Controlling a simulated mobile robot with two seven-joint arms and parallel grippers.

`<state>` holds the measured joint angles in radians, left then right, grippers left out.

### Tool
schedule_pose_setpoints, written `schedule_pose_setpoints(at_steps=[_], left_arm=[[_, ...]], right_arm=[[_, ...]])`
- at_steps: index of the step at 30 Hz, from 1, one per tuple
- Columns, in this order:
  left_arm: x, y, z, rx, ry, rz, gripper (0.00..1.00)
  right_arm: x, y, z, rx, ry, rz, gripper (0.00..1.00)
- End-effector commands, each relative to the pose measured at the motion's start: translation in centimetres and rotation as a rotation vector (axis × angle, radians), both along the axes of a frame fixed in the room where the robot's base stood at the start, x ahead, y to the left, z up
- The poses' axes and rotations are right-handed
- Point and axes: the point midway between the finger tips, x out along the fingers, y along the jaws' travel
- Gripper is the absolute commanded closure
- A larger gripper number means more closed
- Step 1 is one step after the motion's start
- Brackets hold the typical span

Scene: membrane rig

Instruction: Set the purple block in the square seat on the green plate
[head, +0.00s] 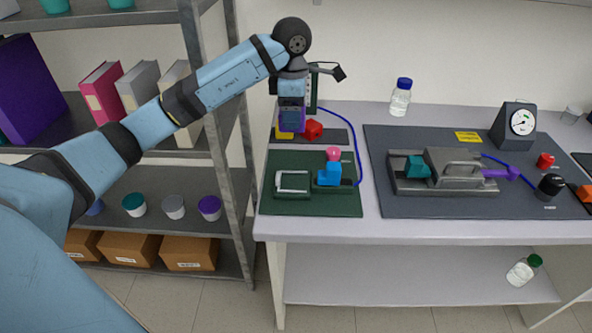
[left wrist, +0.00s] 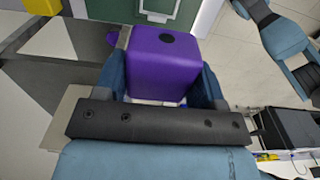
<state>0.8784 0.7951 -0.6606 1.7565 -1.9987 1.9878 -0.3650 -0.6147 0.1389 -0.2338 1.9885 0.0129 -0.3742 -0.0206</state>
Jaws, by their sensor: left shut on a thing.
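The purple block (left wrist: 165,60) is between the fingers of my left gripper (left wrist: 163,85), which is shut on it. A dark round mark shows on its face in the left wrist view. In the head view my left gripper (head: 291,112) points down over the dark mat behind the green plate (head: 310,207), and the purple block (head: 291,127) is partly hidden under it. The square seat (head: 293,182), a pale square frame, is on the left part of the plate; no block shows in it. The seat (left wrist: 162,10) is partly visible past the block in the left wrist view.
A red block (head: 313,130) and a yellow block (head: 284,134) lie close to my left gripper. A blue fixture (head: 329,174) with a pink ball (head: 333,154) stands right of the seat. A blue cable (head: 357,160) runs along the plate's right side. A shelf post (head: 213,120) stands left.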

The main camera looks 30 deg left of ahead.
Motion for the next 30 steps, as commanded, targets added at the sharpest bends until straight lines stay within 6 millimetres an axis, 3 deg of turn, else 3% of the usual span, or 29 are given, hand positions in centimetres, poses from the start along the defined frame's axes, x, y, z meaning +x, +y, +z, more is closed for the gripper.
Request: schedule_pose_setpoints(at_steps=[12, 30], left_arm=[[-0.1, -0.1, -11.0, -0.002, 0.005, -0.003, 0.65], [-0.1, -0.1, -18.1, -0.001, 0.001, -0.004, 0.65]], right_arm=[[-0.1, 0.2, 1.3, 0.002, 0.002, 0.003, 0.11], [0.1, 0.0, 1.9, -0.001, 0.0, 0.001, 0.11]])
